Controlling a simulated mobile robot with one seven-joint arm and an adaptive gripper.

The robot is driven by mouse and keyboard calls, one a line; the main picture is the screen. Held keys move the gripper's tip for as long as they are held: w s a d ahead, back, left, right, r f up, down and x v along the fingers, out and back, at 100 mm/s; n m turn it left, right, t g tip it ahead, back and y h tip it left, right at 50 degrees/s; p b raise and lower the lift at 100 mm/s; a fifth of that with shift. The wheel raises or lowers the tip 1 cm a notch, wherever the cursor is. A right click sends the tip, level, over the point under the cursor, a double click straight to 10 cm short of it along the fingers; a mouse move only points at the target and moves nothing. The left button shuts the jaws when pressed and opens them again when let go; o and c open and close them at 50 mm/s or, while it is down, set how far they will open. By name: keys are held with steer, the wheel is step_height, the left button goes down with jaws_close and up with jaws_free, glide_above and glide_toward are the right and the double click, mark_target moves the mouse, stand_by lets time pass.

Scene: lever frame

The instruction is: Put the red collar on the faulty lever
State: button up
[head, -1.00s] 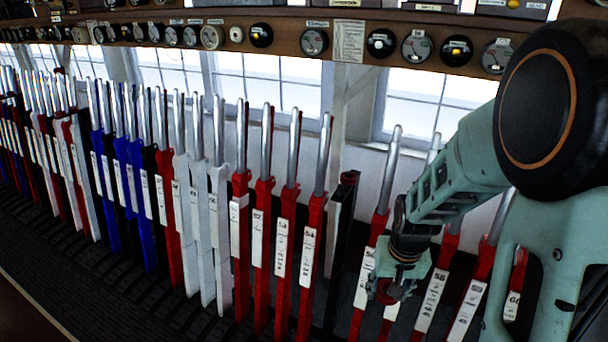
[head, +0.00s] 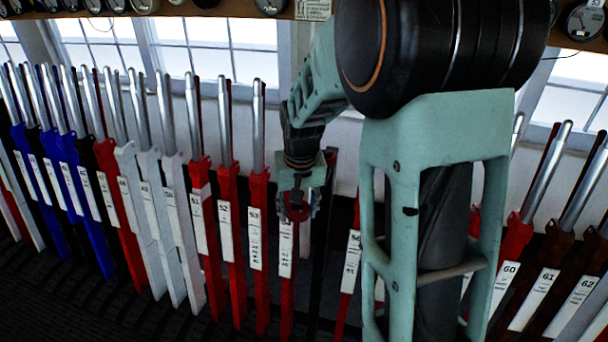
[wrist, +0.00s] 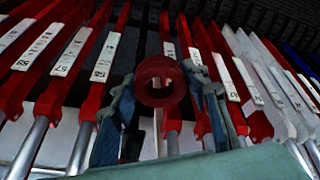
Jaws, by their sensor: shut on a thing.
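My gripper (head: 295,200) is shut on the red collar (head: 296,208), a thick ring. In the head view it hangs in front of a red lever (head: 287,292) just right of the lever labelled 53 (head: 254,215). In the wrist view the collar (wrist: 161,81) sits between the two fingers, its round hole facing the camera. It is held in front of the levers, and none is seen passing through it. I cannot tell which lever is the faulty one; no fault mark is readable.
Levers with steel handles stand close together in a row. White levers (head: 178,225) and blue levers (head: 88,190) are to the left. A short black lever (head: 323,235) stands right of the gripper. Levers 60 (head: 515,245) to 62 are at the right. Gauges hang above.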

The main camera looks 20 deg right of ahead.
steer(key=w+d+r+m+b, duration=0.2)
steer(key=w+d+r+b, duration=0.25)
steer(key=r, duration=0.35)
steer(key=shift+w+d+f+p, duration=0.15)
steer(key=shift+w+d+p, duration=0.7)
steer(key=shift+w, duration=0.5)
steer(key=shift+w+d+f+p, duration=0.1)
steer(key=shift+w+d+p, duration=0.6)
steer(key=shift+w+d, duration=0.55)
steer(key=shift+w+d+f+p, duration=0.15)
steer(key=shift+w+d+p, duration=0.6)
steer(key=shift+w, duration=0.75)
steer(key=shift+f, duration=0.2)
steer(key=shift+f+b, duration=2.05)
steer(key=shift+f, duration=1.2)
